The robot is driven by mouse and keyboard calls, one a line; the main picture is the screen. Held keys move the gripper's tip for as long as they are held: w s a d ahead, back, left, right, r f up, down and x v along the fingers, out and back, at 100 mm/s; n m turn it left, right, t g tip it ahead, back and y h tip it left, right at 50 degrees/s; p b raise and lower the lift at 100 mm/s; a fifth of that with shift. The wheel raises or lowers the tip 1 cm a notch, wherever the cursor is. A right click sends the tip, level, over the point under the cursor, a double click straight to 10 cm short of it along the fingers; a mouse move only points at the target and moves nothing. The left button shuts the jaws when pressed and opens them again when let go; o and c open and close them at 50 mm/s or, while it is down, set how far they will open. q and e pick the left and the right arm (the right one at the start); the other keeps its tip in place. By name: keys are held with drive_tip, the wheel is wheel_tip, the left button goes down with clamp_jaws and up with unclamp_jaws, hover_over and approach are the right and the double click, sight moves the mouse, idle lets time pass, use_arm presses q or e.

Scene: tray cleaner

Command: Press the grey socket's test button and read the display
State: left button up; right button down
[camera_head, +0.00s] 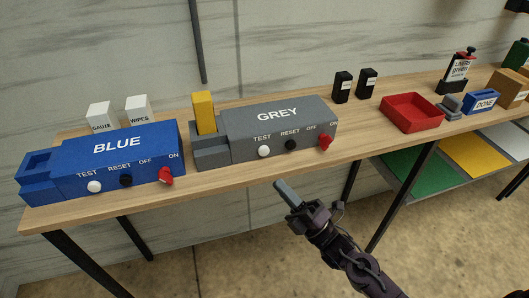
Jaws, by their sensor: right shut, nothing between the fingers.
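The grey unit (277,133) stands on the wooden table, labelled GREY. Its front has a white TEST button (264,151), a black RESET button (290,145) and a red OFF/ON switch (325,142). A yellow block (204,112) stands upright in the socket at its left end. I cannot make out a lit display or reading on it. My right gripper (287,193) is shut and empty, in front of the table edge, below and apart from the TEST button. My left gripper is not in view.
A blue unit (117,145) with the same controls stands to the left; its socket looks empty. White GAUZE (100,116) and WIPES (138,109) boxes stand behind it. Two black boxes (343,87), a red tray (412,112) and a blue DONE tray (481,102) are to the right.

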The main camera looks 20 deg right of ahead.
sight(272, 172)
drive_tip(key=w+b, duration=0.1)
drive_tip(key=w, duration=0.2)
drive_tip(key=w+b, duration=0.2)
drive_tip(key=w, duration=0.1)
drive_tip(key=shift+w+a+f, duration=0.1)
drive_tip(key=shift+w+f, duration=0.1)
drive_tip(key=shift+w, duration=0.2)
drive_tip(key=shift+w+r+b, duration=0.2)
drive_tip(key=shift+w+b, duration=0.15)
drive_tip(key=shift+w, duration=0.4)
idle(1.1)
drive_tip(key=shift+w, duration=0.2)
drive_tip(key=shift+r+b, duration=0.1)
drive_tip(key=shift+b, duration=0.25)
